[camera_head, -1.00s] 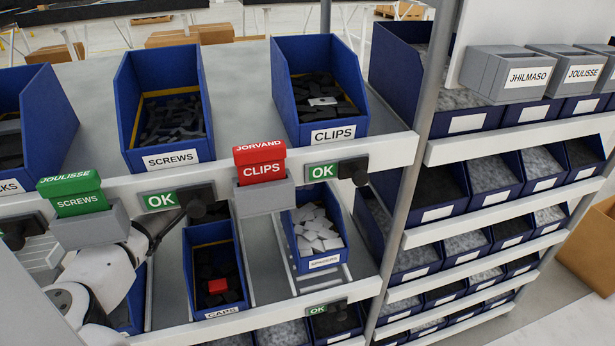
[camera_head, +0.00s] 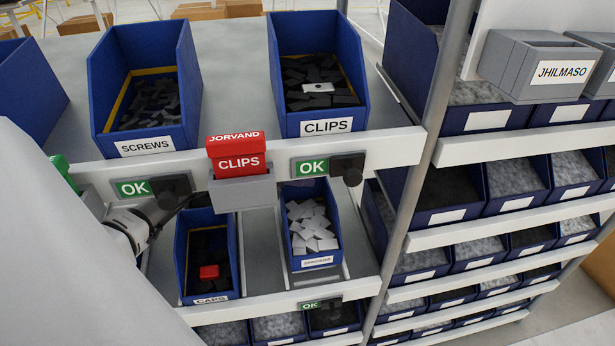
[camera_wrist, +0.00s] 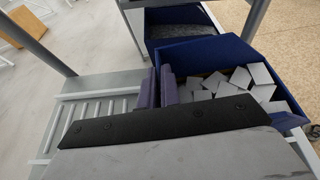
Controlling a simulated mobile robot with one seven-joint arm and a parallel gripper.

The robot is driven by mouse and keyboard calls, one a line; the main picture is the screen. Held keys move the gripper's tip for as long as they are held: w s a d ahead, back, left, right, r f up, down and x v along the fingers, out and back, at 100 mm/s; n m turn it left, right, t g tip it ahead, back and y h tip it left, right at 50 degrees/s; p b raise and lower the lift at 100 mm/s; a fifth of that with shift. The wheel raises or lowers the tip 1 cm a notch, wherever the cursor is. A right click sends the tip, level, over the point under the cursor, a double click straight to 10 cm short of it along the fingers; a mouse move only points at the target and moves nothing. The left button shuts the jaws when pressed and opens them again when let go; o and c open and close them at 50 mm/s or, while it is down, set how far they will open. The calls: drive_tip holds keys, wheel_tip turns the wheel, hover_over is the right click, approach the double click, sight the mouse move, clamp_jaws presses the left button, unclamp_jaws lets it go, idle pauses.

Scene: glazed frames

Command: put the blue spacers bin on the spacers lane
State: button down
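In the head view, a blue bin of pale, flat pieces (camera_head: 313,225) with a label that seems to read spacers stands on the lower shelf, right of the caps bin (camera_head: 208,262). Lane rails (camera_head: 318,285) show around its front. In the wrist view, a blue bin of pale pieces (camera_wrist: 285,112) is at the right; I cannot tell if it is the same bin. My gripper's two dark purple fingers (camera_wrist: 158,88) are close together at that bin's left corner. Whether they pinch its wall is unclear. An empty roller lane (camera_wrist: 85,125) lies left of them.
Screws (camera_head: 146,95) and clips (camera_head: 318,85) bins stand on the upper shelf. A red clips card (camera_head: 238,160) in a grey holder and green OK tags (camera_head: 132,188) are on its front rail. A post (camera_head: 425,150) and a rack of bins are at right.

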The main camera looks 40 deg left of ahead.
drive_tip(key=shift+f+b, duration=0.4)
drive_tip(key=shift+b, duration=0.05)
drive_tip(key=c, duration=1.6)
unclamp_jaws()
drive_tip(key=shift+r, duration=0.1)
drive_tip(key=shift+s+a+r+p, duration=0.15)
drive_tip(key=shift+r+p, duration=0.35)
drive_tip(key=shift+p, duration=0.15)
drive_tip(key=b+v, duration=0.1)
drive_tip(key=v, duration=1)
drive_tip(key=shift+s+a, duration=0.2)
drive_tip(key=shift+a, duration=0.05)
